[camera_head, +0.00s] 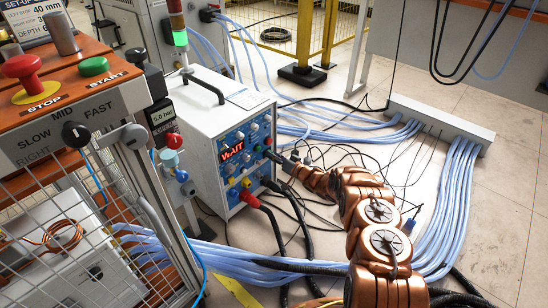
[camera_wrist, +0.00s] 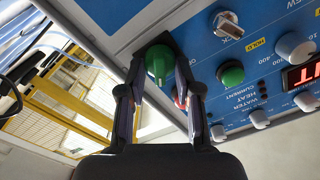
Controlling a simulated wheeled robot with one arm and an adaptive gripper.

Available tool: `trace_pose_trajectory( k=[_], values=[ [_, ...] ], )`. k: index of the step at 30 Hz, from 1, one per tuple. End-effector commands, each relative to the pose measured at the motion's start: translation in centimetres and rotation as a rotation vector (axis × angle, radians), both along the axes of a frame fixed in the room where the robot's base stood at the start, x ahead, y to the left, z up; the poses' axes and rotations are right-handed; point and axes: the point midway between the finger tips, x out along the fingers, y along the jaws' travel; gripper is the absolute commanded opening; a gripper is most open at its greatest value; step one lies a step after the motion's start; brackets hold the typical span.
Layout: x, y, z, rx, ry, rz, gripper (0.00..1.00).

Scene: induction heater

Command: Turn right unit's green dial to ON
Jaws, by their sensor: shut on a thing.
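The right unit (camera_head: 207,120) is a white box with a blue front panel and a red display reading WAIT. My gripper (camera_head: 278,154) reaches in from the right to the panel's right edge in the head view. In the wrist view my gripper (camera_wrist: 163,70) has its two dark fingers closed around a green dial (camera_wrist: 158,62) near the panel's edge. The fingertips cover the dial's sides, and I cannot read its ON mark. A second green knob (camera_wrist: 230,74) sits just to the right, outside the fingers.
A silver switch (camera_wrist: 228,26) and several grey knobs share the panel. A red part (camera_wrist: 180,97) shows beside the right finger. Black cables and blue hoses (camera_head: 450,210) cover much of the floor. A control stand with a red stop button (camera_head: 26,71) is at left.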

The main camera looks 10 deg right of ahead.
Motion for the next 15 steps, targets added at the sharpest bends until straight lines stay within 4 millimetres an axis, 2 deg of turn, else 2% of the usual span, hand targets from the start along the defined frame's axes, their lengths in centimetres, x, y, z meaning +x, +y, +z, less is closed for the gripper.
trace_pose_trajectory(
  k=[15],
  values=[
    [0.17, -0.01, 0.07, 0.167, 0.119, -0.001, 0.0]
  ],
)
